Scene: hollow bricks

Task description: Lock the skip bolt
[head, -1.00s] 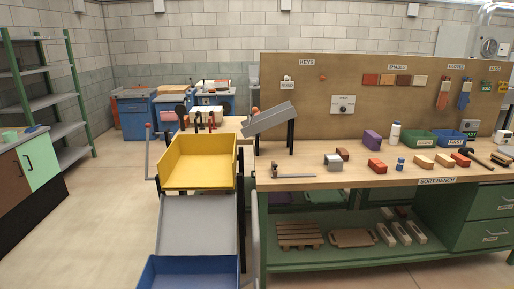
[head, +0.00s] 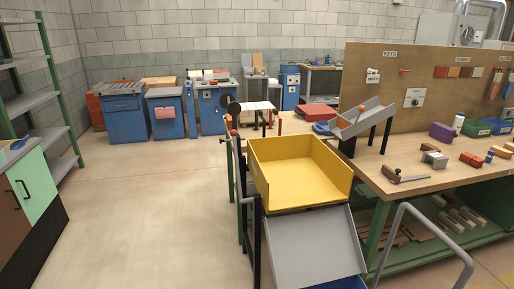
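The yellow skip (head: 305,190) is an open, empty tray on a dark frame, in the lower middle of the head view. A thin grey lever (head: 234,150) with a red knob stands at the skip's left side. I cannot clearly make out a bolt or whether one is locked. A grey sloping chute (head: 310,245) lies below the skip's front edge, with a blue bin (head: 335,284) partly cut off under it. Neither of my grippers is in view.
The wooden sort bench (head: 425,185) stands right of the skip, with a grey tilted trough (head: 362,117) and several blocks on it. A bent grey rail (head: 425,225) rises at the lower right. The floor (head: 150,200) on the left is clear. Blue cabinets (head: 125,113) stand behind.

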